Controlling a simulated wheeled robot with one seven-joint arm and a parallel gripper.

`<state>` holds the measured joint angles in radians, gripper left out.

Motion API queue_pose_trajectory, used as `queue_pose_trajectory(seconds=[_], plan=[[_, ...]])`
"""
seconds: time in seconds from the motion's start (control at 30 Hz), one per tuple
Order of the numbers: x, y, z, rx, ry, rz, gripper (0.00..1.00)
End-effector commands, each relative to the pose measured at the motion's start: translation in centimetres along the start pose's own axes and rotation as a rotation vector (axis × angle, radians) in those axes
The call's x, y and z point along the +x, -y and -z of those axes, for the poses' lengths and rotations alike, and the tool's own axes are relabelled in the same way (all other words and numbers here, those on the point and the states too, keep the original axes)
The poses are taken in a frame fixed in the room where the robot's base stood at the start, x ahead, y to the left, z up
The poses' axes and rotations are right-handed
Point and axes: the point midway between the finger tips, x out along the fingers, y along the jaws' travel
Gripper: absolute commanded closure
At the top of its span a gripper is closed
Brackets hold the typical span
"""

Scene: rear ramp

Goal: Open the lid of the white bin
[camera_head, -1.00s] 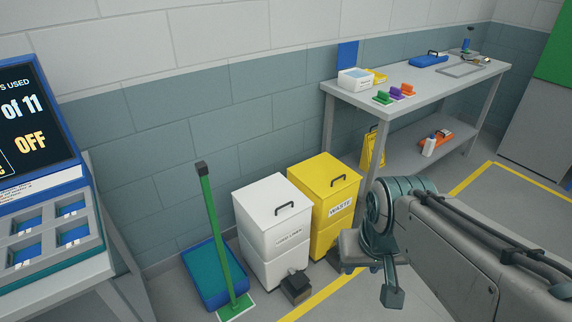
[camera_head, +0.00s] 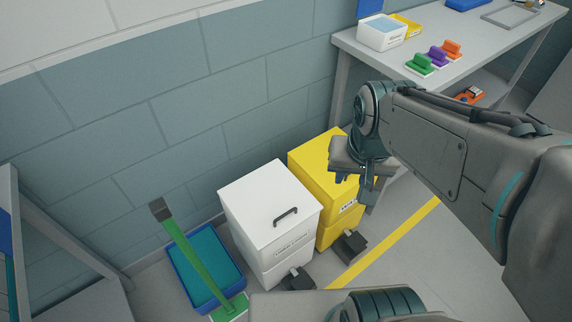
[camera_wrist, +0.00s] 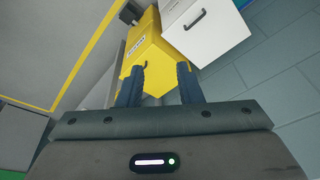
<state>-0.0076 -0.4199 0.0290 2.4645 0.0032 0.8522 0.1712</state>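The white bin (camera_head: 252,208) stands against the wall with its lid shut; a dark handle (camera_head: 286,216) is on the lid's top. A label and a dark pedal (camera_head: 298,279) show on its front. In the wrist view the white bin (camera_wrist: 208,38) is at the upper right. My gripper (camera_head: 367,190) is in front of the yellow bin, to the right of the white bin and apart from it. In the wrist view my gripper (camera_wrist: 160,82) has its two fingers spread with nothing between them; the yellow bin lies beyond.
The yellow bin (camera_head: 312,154) stands close to the white bin's right. A blue tray (camera_head: 203,262) and a green-handled tool (camera_head: 190,255) are at its left. A workbench (camera_head: 400,62) with a white box (camera_head: 382,32) and coloured blocks is behind right.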

Motion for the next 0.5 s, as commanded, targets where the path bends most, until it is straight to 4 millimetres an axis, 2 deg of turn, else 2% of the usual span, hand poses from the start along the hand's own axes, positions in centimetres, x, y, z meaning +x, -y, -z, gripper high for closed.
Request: queue_pose_trajectory(seconds=[0.03,0.3,0.4,0.5], plan=[[3.4,0.6,0.4,0.053,0.012,0.0,0.67],[16.7,5.2,4.0,0.449,0.058,0.018,0.67],[21.2,7.0,4.9,0.586,0.081,0.028,0.67],[24.9,8.7,5.4,0.699,0.101,0.039,0.67]])
